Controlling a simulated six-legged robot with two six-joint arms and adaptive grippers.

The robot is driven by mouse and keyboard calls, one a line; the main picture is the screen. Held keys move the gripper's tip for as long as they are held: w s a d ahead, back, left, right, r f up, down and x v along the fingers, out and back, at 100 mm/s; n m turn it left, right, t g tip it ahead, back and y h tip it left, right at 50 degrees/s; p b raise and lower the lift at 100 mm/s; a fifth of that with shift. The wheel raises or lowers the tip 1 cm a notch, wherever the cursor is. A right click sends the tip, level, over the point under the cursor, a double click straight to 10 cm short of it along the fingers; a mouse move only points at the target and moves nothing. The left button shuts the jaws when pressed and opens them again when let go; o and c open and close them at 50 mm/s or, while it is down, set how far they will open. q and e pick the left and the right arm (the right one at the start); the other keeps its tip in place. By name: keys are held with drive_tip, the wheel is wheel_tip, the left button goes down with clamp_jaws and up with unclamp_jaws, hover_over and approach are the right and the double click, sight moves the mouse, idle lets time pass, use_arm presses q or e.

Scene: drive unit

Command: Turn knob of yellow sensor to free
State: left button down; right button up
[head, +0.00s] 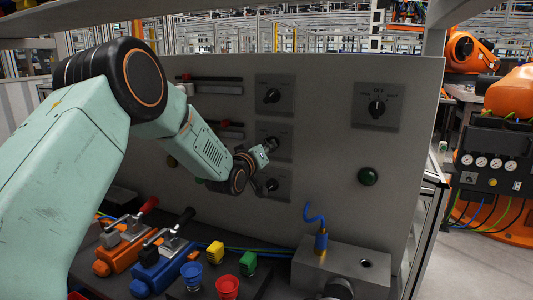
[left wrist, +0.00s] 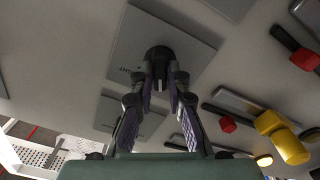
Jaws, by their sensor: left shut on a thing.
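My left gripper (head: 268,147) is at the middle knob plate (head: 288,130) of a column of three on the grey panel. In the left wrist view the two fingers of my left gripper (left wrist: 160,76) close around a dark round knob (left wrist: 157,52) on a grey plate (left wrist: 197,45). The knob's pointer setting cannot be read, and the plate's label is only partly visible. A yellow part (left wrist: 282,138) sticks out from the panel at the right of the left wrist view. My right gripper is not in view.
Other knobs sit above (head: 272,95), below (head: 271,185) and to the right (head: 377,107). Red slider handles (head: 186,77) are at the left. Below stand lever valves (head: 165,268), coloured blocks (head: 215,251) and a metal block (head: 345,265) with a blue hose (head: 314,215).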

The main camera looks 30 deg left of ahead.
use_arm(q)
drive_tip(key=shift+f+n+b, duration=0.25)
drive_tip(key=shift+n+b, duration=0.3)
drive_tip(key=shift+n, duration=1.05)
drive_tip(key=shift+d, duration=0.1)
drive_tip(key=c, duration=1.3)
unclamp_jaws()
drive_tip(key=shift+r, duration=0.1)
drive_tip(key=s, duration=1.2)
drive_tip(key=shift+d, duration=0.3)
